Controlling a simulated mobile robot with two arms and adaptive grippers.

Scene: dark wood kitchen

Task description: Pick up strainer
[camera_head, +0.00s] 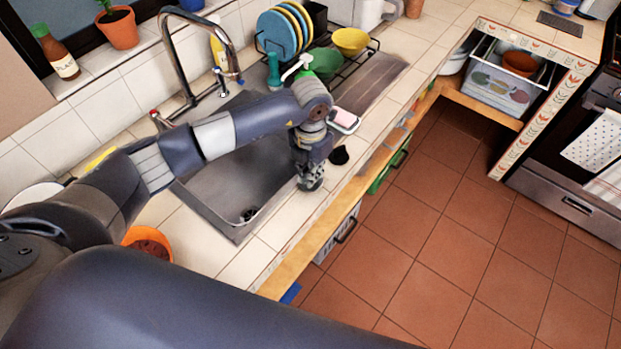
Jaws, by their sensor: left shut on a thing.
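My left gripper (310,178) points down at the front rim of the sink (222,187), close to the counter. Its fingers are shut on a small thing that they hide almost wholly. I take it to be the strainer, but its shape cannot be made out. A small dark object (339,155) shows on the counter just right of the gripper; I cannot tell what it is. My right gripper is not in view.
A tap (198,45) arches over the sink's back. A dish rack (318,55) with plates and bowls stands behind it. A pink sponge (344,118) on a dish lies right of my left wrist. An orange bowl (148,243) is at the left. The tiled floor (440,230) is clear.

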